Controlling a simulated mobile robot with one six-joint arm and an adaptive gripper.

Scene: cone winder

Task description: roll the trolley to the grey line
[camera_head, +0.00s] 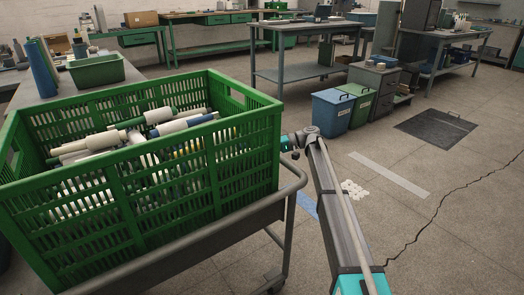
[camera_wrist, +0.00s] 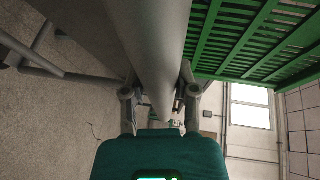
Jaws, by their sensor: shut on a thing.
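The trolley (camera_head: 215,238) is a grey metal frame at the left of the head view, with a rail at its right end and a caster low down. It carries a large green slatted crate (camera_head: 195,172) filled with cones and tubes. My gripper (camera_wrist: 160,95) is shut around the trolley's grey rail (camera_wrist: 150,35) in the wrist view. In the head view the gripper is at the crate's right corner, mostly hidden beyond the arm's end. The grey line (camera_head: 389,174) is a pale strip on the floor, to the right of the trolley and apart from it.
Blue (camera_head: 332,111) and green (camera_head: 362,102) bins stand beyond. A dark floor mat (camera_head: 436,129) and a long crack (camera_head: 440,205) are at the right. Open floor surrounds the grey line.

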